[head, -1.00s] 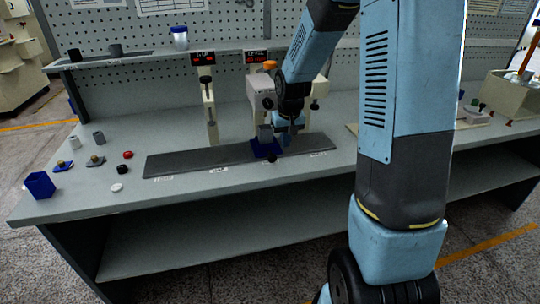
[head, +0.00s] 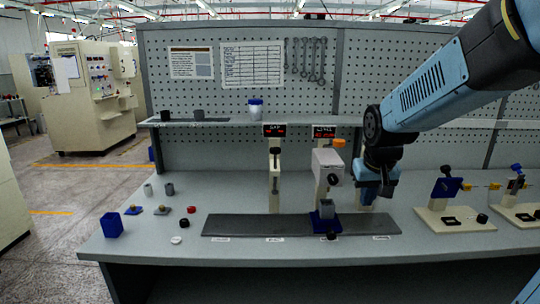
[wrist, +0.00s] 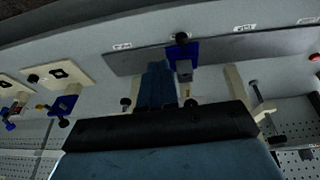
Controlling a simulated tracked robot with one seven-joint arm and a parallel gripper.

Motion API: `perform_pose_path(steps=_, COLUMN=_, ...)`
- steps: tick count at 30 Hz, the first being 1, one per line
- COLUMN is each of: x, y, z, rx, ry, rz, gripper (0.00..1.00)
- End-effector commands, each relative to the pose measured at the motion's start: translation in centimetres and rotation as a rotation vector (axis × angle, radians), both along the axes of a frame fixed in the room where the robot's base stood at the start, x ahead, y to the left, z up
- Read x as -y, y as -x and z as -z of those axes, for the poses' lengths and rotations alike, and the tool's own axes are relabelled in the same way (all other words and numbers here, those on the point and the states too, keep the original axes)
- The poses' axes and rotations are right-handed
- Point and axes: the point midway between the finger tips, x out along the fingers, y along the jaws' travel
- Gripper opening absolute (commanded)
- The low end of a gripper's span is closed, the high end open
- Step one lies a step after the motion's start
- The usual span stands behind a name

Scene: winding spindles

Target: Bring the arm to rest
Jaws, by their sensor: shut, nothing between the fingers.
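My gripper (head: 367,196) is at the end of my blue and black arm, over the right part of the workbench. It points down, is shut and holds nothing. It is right of the grey block (head: 326,210) in its blue holder (head: 317,222) on the dark strip, and looks apart from them. In the wrist view my gripper (wrist: 158,75) shows as a blue shape beside the blue holder (wrist: 180,50). Its fingertips are small and dark there.
Two posts with red displays (head: 274,130) and a grey machine head (head: 327,166) stand behind the dark strip (head: 235,224). Beige fixtures (head: 455,224) stand to the right. A shelf (head: 215,122) runs behind.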

Motion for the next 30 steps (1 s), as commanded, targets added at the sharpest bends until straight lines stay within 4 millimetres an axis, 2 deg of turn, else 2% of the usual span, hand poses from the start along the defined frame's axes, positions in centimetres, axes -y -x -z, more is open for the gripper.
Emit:
perform_pose_path(steps=1, x=0.0, y=1.2, z=-1.0, rx=0.016, ry=0.0, rz=0.0, gripper=0.0)
perform_pose_path(steps=9, x=-0.3, y=7.2, z=-4.4, rx=0.075, ry=-0.009, rz=0.0, gripper=0.0)
perform_pose_path(steps=18, x=-0.4, y=13.5, z=-6.3, rx=0.131, ry=-0.03, rz=-0.007, gripper=0.0)
perform_pose_path(steps=24, x=-0.3, y=15.5, z=-6.6, rx=0.149, ry=-0.039, rz=-0.011, gripper=0.0)
perform_pose_path(steps=30, x=-0.3, y=15.9, z=-6.6, rx=0.15, ry=-0.041, rz=-0.012, gripper=0.0)
